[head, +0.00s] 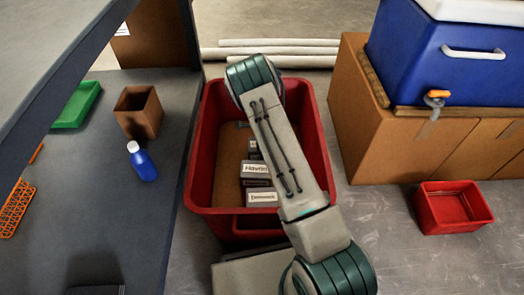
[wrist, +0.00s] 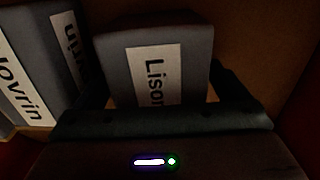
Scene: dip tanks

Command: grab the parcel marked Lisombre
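The parcel marked "Liso…" (wrist: 118,72) is a dark grey box with a white label, in the middle of the wrist view; the rest of its label is not readable. My gripper (wrist: 160,80) is open, with one finger on each side of this parcel. Narrow gaps with the brown bin floor show beside the parcel near both fingers. In the head view my arm reaches down into the red bin (head: 197,160) and hides my gripper and this parcel.
Other grey labelled parcels stand close by at left in the wrist view (wrist: 22,75); the head view shows one labelled roughly "Flavrin" (head: 256,181) and another below it (head: 262,207). The bin walls enclose them. A shelf table (head: 105,190) stands left, a cardboard box (head: 355,135) right.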

